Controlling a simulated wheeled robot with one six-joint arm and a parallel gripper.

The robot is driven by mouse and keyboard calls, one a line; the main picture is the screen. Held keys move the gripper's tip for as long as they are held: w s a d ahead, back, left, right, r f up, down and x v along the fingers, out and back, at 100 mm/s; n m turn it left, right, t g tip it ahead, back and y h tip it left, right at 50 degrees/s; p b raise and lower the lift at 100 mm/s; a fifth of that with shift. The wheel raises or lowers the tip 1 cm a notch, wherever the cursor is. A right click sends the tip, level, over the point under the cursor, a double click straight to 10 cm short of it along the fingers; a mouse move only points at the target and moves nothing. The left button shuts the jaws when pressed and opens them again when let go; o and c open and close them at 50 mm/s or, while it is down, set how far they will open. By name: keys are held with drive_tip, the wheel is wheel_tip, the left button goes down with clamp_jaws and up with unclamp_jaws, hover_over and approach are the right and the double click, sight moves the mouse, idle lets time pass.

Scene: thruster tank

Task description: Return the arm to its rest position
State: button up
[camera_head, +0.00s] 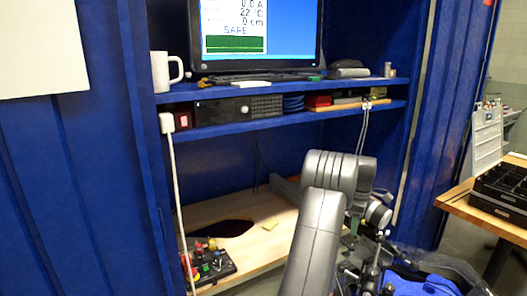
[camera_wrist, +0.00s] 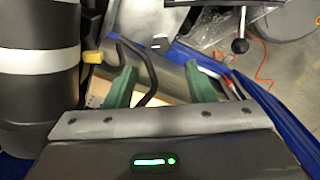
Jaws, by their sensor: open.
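My grey arm (camera_head: 317,235) reaches up and over in front of the wooden bench top in the head view, folded at its upper joint. My gripper (camera_wrist: 158,82) shows in the wrist view as two green fingers held apart, with nothing clearly gripped between them. A black curved cable or handle passes by the left finger; I cannot tell whether it touches. In the head view the gripper is mostly hidden behind the arm.
A wooden bench top (camera_head: 200,215) with a dark round opening and a black control box (camera_head: 208,262) lies left of my arm. Above are blue shelves (camera_head: 290,91) with a monitor (camera_head: 255,35) and a white mug (camera_head: 164,71). A side table (camera_head: 458,197) with a black tray stands right.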

sight(352, 246)
wheel_tip(352, 246, down, 9)
drive_tip(key=shift+s+r, duration=0.1)
drive_tip(key=shift+r, duration=0.1)
drive_tip(key=shift+r+m, duration=0.1)
drive_tip(key=shift+m, duration=0.3)
drive_tip(key=m, duration=0.9)
drive_tip(key=shift+m+p, duration=0.3)
drive_tip(key=shift+p, duration=0.1)
drive_tip(key=m, duration=0.5)
drive_tip(key=shift+r, duration=0.1)
drive_tip(key=m+p, duration=0.1)
drive_tip(key=m, duration=0.4)
drive_tip(key=shift+m, duration=0.4)
